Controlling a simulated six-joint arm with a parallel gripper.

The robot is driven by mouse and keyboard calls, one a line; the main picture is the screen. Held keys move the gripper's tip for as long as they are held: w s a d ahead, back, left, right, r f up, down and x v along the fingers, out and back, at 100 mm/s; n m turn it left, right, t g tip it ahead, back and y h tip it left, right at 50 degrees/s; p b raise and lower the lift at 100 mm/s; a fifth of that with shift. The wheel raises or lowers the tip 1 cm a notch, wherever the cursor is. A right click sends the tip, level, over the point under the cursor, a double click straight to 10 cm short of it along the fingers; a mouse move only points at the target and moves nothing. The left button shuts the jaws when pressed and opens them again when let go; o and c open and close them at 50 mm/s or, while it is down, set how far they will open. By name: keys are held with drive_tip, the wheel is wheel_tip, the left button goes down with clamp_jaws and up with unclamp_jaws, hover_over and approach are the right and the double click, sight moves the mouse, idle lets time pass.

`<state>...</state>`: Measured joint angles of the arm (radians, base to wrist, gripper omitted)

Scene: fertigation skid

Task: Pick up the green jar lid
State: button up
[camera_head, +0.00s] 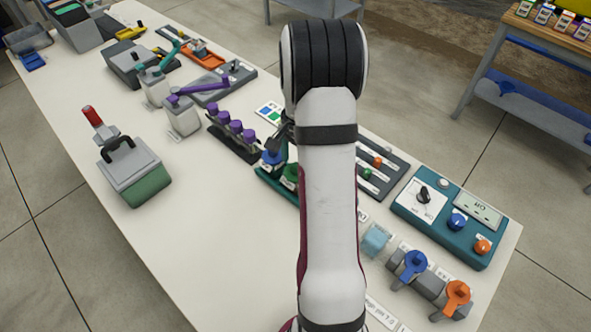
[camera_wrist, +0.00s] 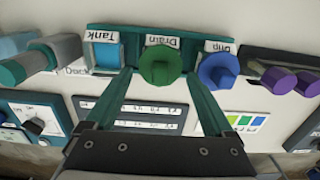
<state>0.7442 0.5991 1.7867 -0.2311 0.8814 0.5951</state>
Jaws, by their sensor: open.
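The green jar lid (camera_wrist: 162,66) is a round, knobbed green top at the middle place of a teal rack (camera_wrist: 140,32), by the label "Drain". My gripper (camera_wrist: 158,76) is open, with one teal finger on either side of the lid in the wrist view. I cannot tell whether either finger touches it. In the head view the green lid (camera_head: 290,173) shows partly at the left edge of my arm, which hides much of the rack. A blue lid (camera_wrist: 217,70) stands close by, at the label "Drip", just beyond one finger.
A light-blue piece (camera_wrist: 107,50) sits at "Tank". Purple-capped vials (camera_head: 232,130) stand close to the rack. A slider panel (camera_head: 392,172) and teal control box (camera_head: 455,215) lie to the right. The table's left front (camera_head: 190,255) is clear.

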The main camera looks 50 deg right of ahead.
drive_tip(key=shift+f, duration=0.6)
drive_tip(key=c, duration=1.1)
drive_tip(key=shift+r, duration=0.1)
drive_tip(key=r, duration=0.4)
drive_tip(key=shift+s+d+r, duration=0.15)
drive_tip(key=shift+s+r, duration=0.1)
drive_tip(key=shift+s, duration=0.1)
drive_tip(key=shift+s+d+r, duration=0.5)
drive_tip(key=shift+s+r, duration=1.25)
drive_tip(key=shift+s+d+r, duration=0.5)
drive_tip(key=shift+s+r, duration=1.2)
drive_tip(key=shift+s, duration=0.05)
drive_tip(key=shift+s+d+r, duration=0.5)
drive_tip(key=shift+s+r, duration=1.25)
